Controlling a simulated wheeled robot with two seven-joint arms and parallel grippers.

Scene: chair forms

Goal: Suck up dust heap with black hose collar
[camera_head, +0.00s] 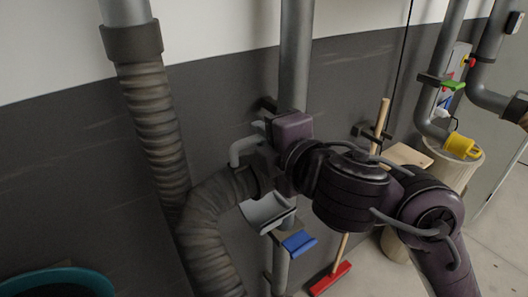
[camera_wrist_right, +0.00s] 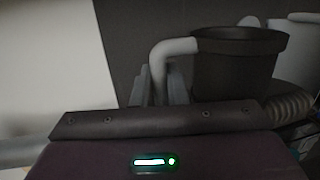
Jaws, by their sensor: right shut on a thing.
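My right gripper (camera_head: 262,145) is in front of the grey vertical pipe and shut on the bent grey handle (camera_head: 245,145) of the black hose collar (camera_head: 250,180). In the right wrist view the collar (camera_wrist_right: 235,65) stands beyond the gripper, with its rim up and the handle (camera_wrist_right: 170,50) reaching to the finger area (camera_wrist_right: 160,85). The ribbed grey hose (camera_head: 208,235) runs from the collar down, then up to a fixed pipe at the left. No dust heap shows in either view. My left gripper is not in view.
A grey cradle (camera_head: 268,212) and a blue flap (camera_head: 300,243) sit on the pipe just below the collar. A teal tub (camera_head: 60,280) is at bottom left. A red broom (camera_head: 330,278) leans at the wall. A bin (camera_head: 455,167) with a yellow fitting (camera_head: 463,146) stands right.

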